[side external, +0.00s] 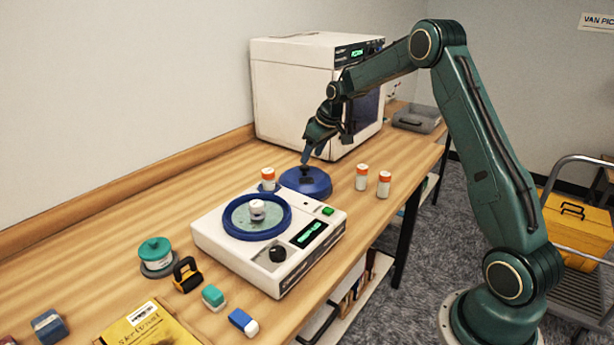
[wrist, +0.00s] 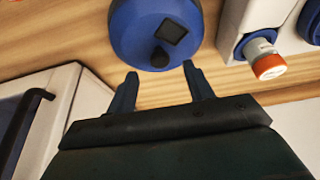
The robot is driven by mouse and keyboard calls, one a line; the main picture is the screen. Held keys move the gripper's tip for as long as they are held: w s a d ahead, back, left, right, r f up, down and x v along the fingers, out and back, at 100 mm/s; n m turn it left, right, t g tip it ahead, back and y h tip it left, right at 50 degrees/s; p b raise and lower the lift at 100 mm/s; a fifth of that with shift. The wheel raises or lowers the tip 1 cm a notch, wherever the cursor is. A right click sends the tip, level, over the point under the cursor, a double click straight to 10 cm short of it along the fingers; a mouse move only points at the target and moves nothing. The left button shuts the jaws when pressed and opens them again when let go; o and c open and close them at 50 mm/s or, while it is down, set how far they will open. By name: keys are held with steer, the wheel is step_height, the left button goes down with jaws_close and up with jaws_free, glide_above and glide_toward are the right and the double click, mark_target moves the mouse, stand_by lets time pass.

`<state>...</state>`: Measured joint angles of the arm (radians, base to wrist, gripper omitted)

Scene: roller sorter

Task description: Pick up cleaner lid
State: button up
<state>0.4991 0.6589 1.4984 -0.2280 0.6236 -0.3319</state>
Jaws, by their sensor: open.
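The cleaner lid, a round blue cover (side external: 318,187) with a small dark handle on top, lies on the wooden bench behind the white cleaner (side external: 225,245). My gripper (side external: 305,160) is above the lid, pointing down. In the wrist view my gripper (wrist: 160,69) has its two fingers apart with nothing between them; the knob lies just beyond the fingertips. The exact height gap is hard to tell.
A white oven-like box (side external: 290,95) stands close behind my gripper. Orange-capped vials stand near the lid: one at its left (side external: 268,180), two at its right (side external: 362,178). The cleaner has a blue-ringed bowl holding a white item (side external: 257,209). Small items lie at the front left.

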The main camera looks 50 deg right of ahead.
mark_target(307, 167)
steer(key=shift+w+f, duration=0.15)
steer(key=shift+f, duration=0.25)
steer(key=shift+x, duration=2.6)
steer(key=shift+d, duration=0.1)
steer(key=shift+c, duration=0.4)
steer(key=c, duration=1)
